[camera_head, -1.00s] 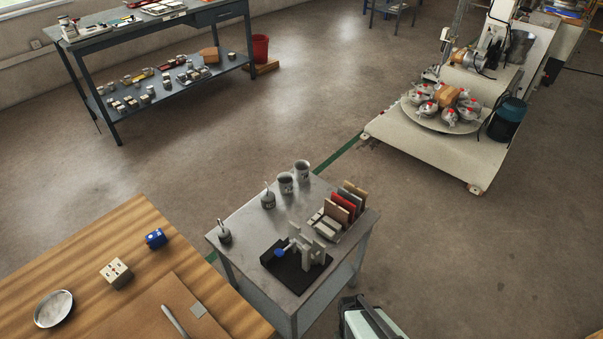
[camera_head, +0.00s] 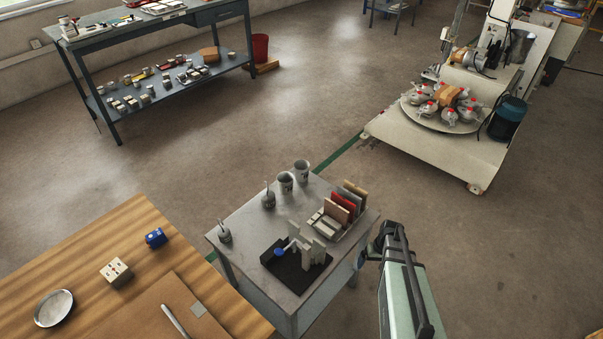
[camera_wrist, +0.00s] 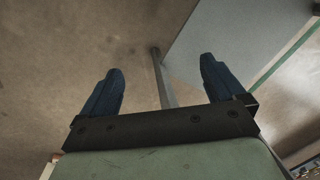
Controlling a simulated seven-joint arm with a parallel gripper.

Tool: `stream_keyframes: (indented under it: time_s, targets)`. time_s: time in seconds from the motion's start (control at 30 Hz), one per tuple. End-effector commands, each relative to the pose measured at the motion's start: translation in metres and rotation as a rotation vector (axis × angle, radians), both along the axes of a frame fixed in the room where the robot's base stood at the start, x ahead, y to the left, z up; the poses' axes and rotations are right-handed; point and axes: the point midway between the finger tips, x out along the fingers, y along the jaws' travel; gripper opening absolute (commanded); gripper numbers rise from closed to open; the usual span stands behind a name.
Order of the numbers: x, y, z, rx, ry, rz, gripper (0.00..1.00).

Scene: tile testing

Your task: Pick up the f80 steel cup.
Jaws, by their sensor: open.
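Two steel cups stand upright at the back of the small grey table in the head view. One cup (camera_head: 286,182) is slightly nearer and the other cup (camera_head: 302,170) is behind it to the right. Their markings are too small to read, so I cannot tell which is f80. My gripper (camera_wrist: 161,68) is open and empty in the wrist view, with its two dark blue fingers apart. No cup shows in that view. In the head view my green and black arm is right of the table, well apart from the cups.
The small grey table (camera_head: 244,224) also bears two small handled pieces (camera_head: 268,198) (camera_head: 224,233), a rack of coloured tiles (camera_head: 342,205) and a black stand (camera_head: 287,268). A wooden table (camera_head: 60,253) is at lower left. A polishing machine (camera_head: 440,130) stands at upper right.

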Motion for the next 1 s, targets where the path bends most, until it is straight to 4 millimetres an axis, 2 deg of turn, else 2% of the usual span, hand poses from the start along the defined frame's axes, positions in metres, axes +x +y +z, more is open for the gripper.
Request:
stream_keyframes:
  time_s: [0.03, 0.1, 0.3, 0.5, 0.6, 0.77, 0.87, 1.0]
  targets:
    - [0.025, -0.021, 0.009, -0.004, -0.041, -0.011, 0.96]
    - [0.050, -0.044, 0.023, -0.011, -0.092, -0.016, 0.96]
    - [0.112, -0.100, 0.068, -0.028, -0.214, 0.007, 0.96]
    - [0.156, -0.133, 0.107, -0.036, -0.297, 0.070, 0.96]
    - [0.175, -0.141, 0.125, -0.037, -0.328, 0.111, 0.96]
    - [0.209, -0.140, 0.154, -0.033, -0.368, 0.221, 0.96]
    - [0.233, -0.121, 0.171, -0.019, -0.384, 0.341, 0.96]
    - [0.259, -0.079, 0.188, 0.010, -0.391, 0.522, 0.96]
